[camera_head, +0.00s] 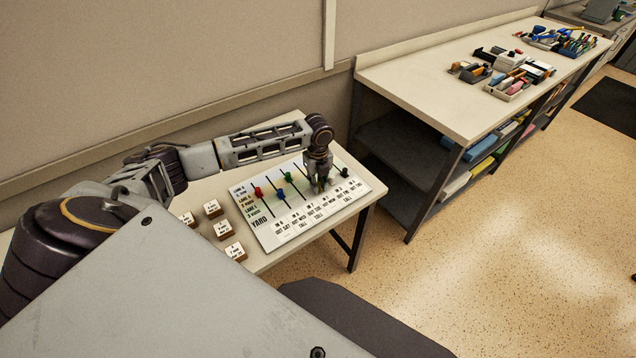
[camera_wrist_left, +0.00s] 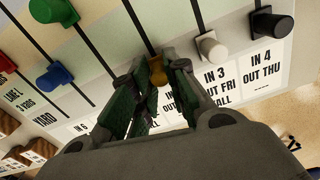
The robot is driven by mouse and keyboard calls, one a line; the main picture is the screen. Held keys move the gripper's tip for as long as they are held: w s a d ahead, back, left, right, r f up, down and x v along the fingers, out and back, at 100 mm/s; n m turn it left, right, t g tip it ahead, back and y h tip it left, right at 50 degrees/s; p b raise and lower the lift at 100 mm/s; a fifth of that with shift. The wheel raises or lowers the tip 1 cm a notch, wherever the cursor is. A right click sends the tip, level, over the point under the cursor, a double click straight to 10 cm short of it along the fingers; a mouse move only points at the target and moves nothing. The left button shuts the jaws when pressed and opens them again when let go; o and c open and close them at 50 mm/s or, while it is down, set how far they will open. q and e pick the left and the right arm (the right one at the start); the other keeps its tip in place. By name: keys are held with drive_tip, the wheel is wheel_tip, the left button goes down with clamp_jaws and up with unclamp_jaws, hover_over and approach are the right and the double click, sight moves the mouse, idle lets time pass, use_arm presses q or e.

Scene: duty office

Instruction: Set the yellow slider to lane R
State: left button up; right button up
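The board (camera_head: 264,236) with slider slots lies on the near table. The yellow slider (camera_wrist_left: 157,74) shows in the left wrist view, low in its slot near the printed cards; in the head view the gripper mostly hides it. My left gripper (camera_head: 318,184) points down over the board. In the wrist view its two fingers (camera_wrist_left: 158,68) are closed in around the yellow knob, one on each side. The lane labels (camera_head: 241,190) are at the board's left edge, too small to read surely. My right gripper is in neither view.
Red (camera_head: 257,191), blue (camera_head: 281,195) and green (camera_head: 288,176) knobs stand left of the gripper. White (camera_wrist_left: 212,48) and black (camera_wrist_left: 272,25) knobs stand close to its right. Several labelled wooden blocks (camera_head: 222,229) lie left of the board. A workbench (camera_head: 430,92) stands beyond.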

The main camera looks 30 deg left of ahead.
use_arm(q)
clamp_jaws()
drive_tip(key=shift+w+a, duration=0.35)
drive_tip(key=shift+a, duration=0.45)
drive_tip(key=w+a, duration=0.1)
drive_tip(key=a, duration=0.3)
drive_tip(key=w+a, duration=0.2)
drive_tip(key=a, duration=0.2)
drive_tip(key=w+a, duration=0.2)
drive_tip(key=a, duration=0.2)
drive_tip(key=shift+w+a, duration=0.1)
drive_tip(key=shift+a, duration=0.3)
drive_tip(key=o, duration=0.8)
unclamp_jaws()
drive_tip(key=shift+r, duration=6)
drive_tip(key=shift+f, duration=0.1)
